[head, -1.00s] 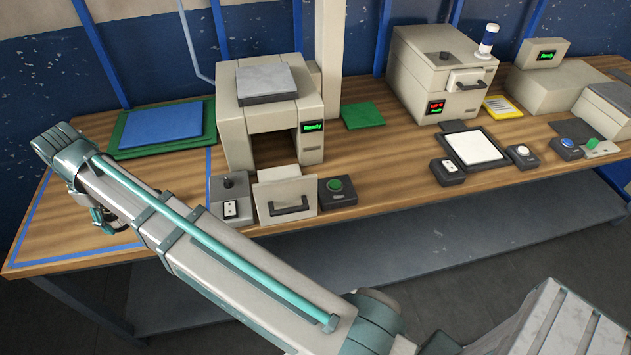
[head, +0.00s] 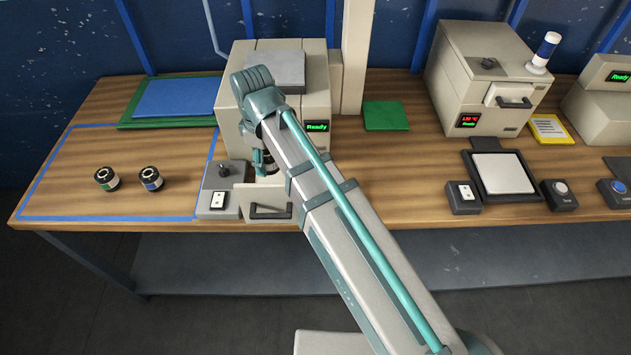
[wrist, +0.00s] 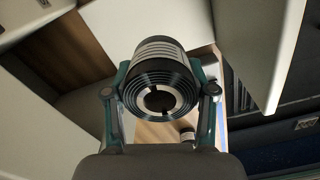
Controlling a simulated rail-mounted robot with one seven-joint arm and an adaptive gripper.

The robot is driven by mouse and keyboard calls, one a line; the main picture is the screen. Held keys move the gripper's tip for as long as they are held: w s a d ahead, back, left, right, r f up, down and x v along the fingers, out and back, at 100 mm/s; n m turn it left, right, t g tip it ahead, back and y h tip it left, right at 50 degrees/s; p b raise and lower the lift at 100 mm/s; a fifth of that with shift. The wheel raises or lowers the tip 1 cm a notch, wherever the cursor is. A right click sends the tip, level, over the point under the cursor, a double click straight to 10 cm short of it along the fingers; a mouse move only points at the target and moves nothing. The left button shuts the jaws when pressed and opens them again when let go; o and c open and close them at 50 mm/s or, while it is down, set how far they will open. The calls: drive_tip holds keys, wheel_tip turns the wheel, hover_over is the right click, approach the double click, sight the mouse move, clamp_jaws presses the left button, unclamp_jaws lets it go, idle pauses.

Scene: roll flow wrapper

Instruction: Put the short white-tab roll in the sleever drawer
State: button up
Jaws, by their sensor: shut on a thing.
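My gripper (wrist: 160,88) is shut on a roll (wrist: 158,68) with dark and pale bands and a ringed end around a dark hole. In the head view my gripper (head: 265,162) points down in front of the left machine, close above and behind the drawer front (head: 268,203). The arm hides part of that drawer, and the held roll barely shows there. Two other short dark rolls stand on the table at left, one with a green tab (head: 107,179) and one with a blue tab (head: 150,179).
The left machine (head: 232,122) reads Ready. A control box with a knob (head: 222,190) stands left of the drawer. A blue-topped green mat (head: 175,97) lies behind. A second machine (head: 490,75), a pale plate (head: 502,174) and button boxes stand to the right.

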sight(272, 173)
drive_tip(key=shift+w+d, duration=0.2)
drive_tip(key=shift+d, duration=0.4)
drive_tip(key=shift+d+f+n, duration=0.1)
drive_tip(key=shift+f+n, duration=0.05)
drive_tip(key=shift+n, duration=0.15)
drive_tip(key=f, duration=0.1)
drive_tip(key=f+p, duration=0.1)
drive_tip(key=f, duration=0.3)
drive_tip(key=shift+a+f, duration=0.25)
drive_tip(key=shift+a, duration=0.05)
drive_tip(key=shift+f+p, duration=0.7)
drive_tip(key=shift+f, duration=1.45)
drive_tip(key=shift+f, duration=0.2)
drive_tip(key=o, duration=1.4)
drive_tip(key=shift+c, duration=0.2)
drive_tip(key=shift+r, duration=0.1)
wheel_tip(272, 173, up, 12)
drive_tip(key=shift+r+b, duration=0.15)
drive_tip(key=shift+b, duration=1)
